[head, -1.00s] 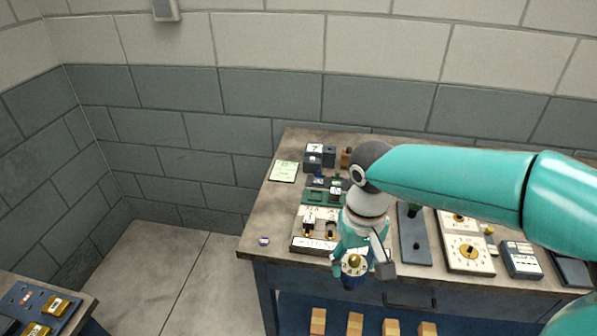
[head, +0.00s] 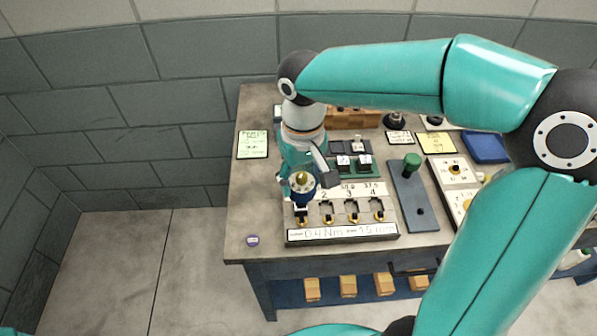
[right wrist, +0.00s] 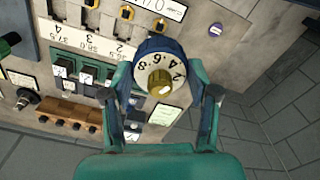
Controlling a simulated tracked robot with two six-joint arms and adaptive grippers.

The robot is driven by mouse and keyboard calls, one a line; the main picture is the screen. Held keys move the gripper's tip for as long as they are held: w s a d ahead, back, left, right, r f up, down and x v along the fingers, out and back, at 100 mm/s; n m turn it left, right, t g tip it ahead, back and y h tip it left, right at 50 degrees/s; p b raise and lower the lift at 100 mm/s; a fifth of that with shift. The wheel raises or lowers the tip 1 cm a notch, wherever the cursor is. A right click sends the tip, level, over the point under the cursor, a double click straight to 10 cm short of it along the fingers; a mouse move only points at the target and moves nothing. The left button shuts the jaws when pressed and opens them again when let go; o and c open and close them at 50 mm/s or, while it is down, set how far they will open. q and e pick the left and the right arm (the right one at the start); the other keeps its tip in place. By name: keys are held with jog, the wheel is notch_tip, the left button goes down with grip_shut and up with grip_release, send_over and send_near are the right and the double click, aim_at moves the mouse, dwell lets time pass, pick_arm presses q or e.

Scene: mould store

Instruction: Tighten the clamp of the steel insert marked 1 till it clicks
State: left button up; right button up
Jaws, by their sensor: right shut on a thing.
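My right gripper (head: 300,178) is shut on a torque driver (head: 304,184) with a dark blue body and brass centre. In the right wrist view the driver (right wrist: 160,78) shows its white numbered dial between the fingers. It stands over the left end of the pale clamp panel (head: 345,236), which is marked 2, 3 and 4 beside visible stations. I cannot tell whether the tip touches the clamp. My left gripper is out of view.
Behind the panel is a green tray (head: 371,172) with small blocks. A dark plate with a green knob (head: 411,160) stands to the right. A green card (head: 252,145) and a small purple-topped disc (head: 253,240) lie at left. The left bench strip is otherwise clear.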

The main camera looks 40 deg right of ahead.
notch_tip(320, 180, down, 3)
jog(key=shift+w+f+b, duration=0.15)
jog(key=shift+b, duration=1)
jog(key=shift+f+b, duration=0.6)
jog(key=shift+f, duration=0.05)
jog(key=shift+s+f, duration=0.15)
jog(key=shift+s, duration=0.1)
jog(key=shift+f+b, duration=0.95)
jog(key=shift+f, duration=0.1)
dwell(0.8)
